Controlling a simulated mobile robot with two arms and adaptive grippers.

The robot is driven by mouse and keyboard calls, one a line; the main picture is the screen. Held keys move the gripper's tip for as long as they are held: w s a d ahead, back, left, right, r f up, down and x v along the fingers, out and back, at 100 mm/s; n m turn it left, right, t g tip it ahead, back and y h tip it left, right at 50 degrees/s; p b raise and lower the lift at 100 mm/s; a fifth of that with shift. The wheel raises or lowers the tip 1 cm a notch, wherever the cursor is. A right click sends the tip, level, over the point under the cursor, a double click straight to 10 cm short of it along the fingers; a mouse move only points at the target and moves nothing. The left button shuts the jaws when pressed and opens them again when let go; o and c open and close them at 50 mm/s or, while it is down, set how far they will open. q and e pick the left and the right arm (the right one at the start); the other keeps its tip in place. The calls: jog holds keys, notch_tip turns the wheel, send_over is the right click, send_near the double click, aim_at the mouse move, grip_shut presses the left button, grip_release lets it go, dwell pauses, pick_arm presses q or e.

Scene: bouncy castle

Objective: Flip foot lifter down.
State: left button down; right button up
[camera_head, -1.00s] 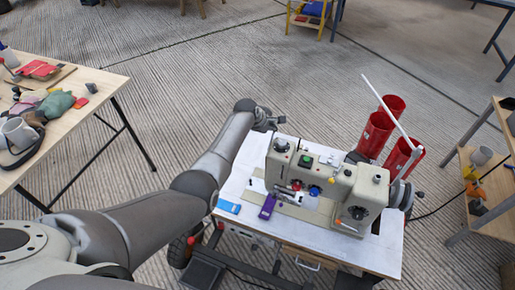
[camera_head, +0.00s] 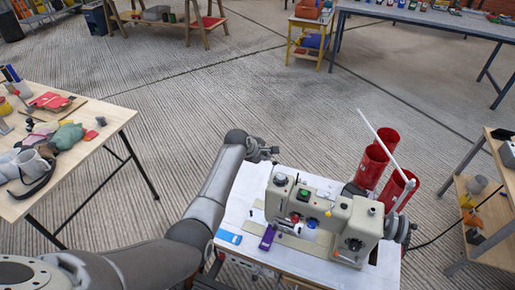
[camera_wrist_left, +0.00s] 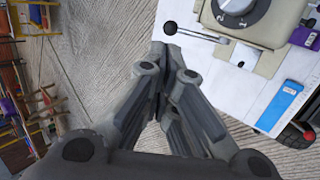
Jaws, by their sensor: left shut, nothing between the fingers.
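The cream sewing machine (camera_head: 340,217) stands on a white table (camera_head: 228,210). In the left wrist view, part of the machine (camera_wrist_left: 272,28) shows at the top right with a grey dial. A thin lever with a black ball end (camera_wrist_left: 171,28), which looks like the foot lifter, sticks out from the machine toward the left. My left gripper (camera_head: 268,152) is behind the machine's left end in the head view. In the wrist view its shut, empty fingertips (camera_wrist_left: 172,50) are just below the ball end; I cannot tell if they touch it. My right gripper is out of view.
A blue flat item (camera_head: 228,237) and a purple item (camera_head: 268,237) lie near the machine's front left. Red cylinders (camera_head: 372,165) stand behind its right side, with a pale rod slanting over them. A cluttered wooden table (camera_head: 95,112) is at left.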

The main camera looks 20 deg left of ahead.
pick_arm(q)
jog(key=v, duration=0.6)
jog(key=shift+r, duration=0.15)
jog(key=shift+w, duration=0.15)
